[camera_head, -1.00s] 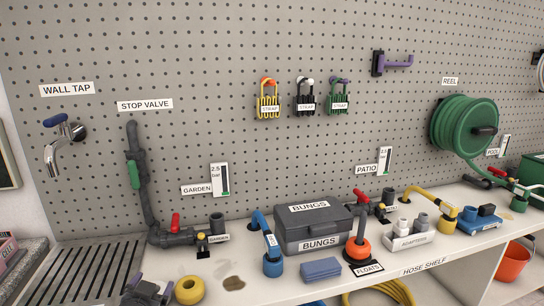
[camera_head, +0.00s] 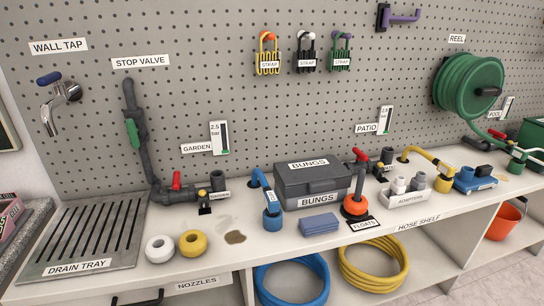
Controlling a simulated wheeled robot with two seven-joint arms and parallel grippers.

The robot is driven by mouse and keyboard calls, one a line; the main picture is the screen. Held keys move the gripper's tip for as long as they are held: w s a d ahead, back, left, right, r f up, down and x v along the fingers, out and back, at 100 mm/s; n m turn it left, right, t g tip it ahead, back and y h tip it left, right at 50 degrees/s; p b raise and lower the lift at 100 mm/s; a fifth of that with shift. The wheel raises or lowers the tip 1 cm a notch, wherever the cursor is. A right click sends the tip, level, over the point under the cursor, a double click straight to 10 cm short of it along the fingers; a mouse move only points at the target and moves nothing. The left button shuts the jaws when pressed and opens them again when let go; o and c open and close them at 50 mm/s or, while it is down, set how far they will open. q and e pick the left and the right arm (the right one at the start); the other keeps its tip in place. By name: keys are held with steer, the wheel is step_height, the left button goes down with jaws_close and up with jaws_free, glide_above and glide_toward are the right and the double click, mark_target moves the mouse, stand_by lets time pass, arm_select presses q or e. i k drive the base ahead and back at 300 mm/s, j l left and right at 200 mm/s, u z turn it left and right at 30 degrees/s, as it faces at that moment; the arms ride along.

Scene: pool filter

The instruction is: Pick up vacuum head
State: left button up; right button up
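No label in view reads vacuum head. A low blue piece with a black part on top (camera_head: 476,180) lies at the right of the shelf, beside the yellow hose end. It may be the vacuum head, but I cannot tell for sure. Neither of my grippers shows in the head view.
The white hose shelf (camera_head: 300,238) holds a grey bungs box (camera_head: 312,180), an orange float (camera_head: 355,207), an adapters tray (camera_head: 405,200), a blue sponge (camera_head: 319,224), and white (camera_head: 159,248) and yellow (camera_head: 193,243) rolls. A drain tray (camera_head: 85,235) lies left. The shelf's front middle is partly clear.

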mark_target(468, 179)
steer(key=z, duration=1.35)
steer(key=i+l+u, duration=0.65)
steer(key=l+u, duration=0.15)
steer(key=i+l+u, duration=0.2)
steer(key=l+u, duration=0.2)
steer(key=l, duration=0.25)
steer(key=i+l+u, duration=0.1)
steer(key=l+u, duration=0.3)
steer(key=l, duration=0.15)
steer(key=l+u, duration=0.4)
steer(key=l, duration=0.25)
steer(key=l+u, duration=0.35)
steer(key=l, duration=0.3)
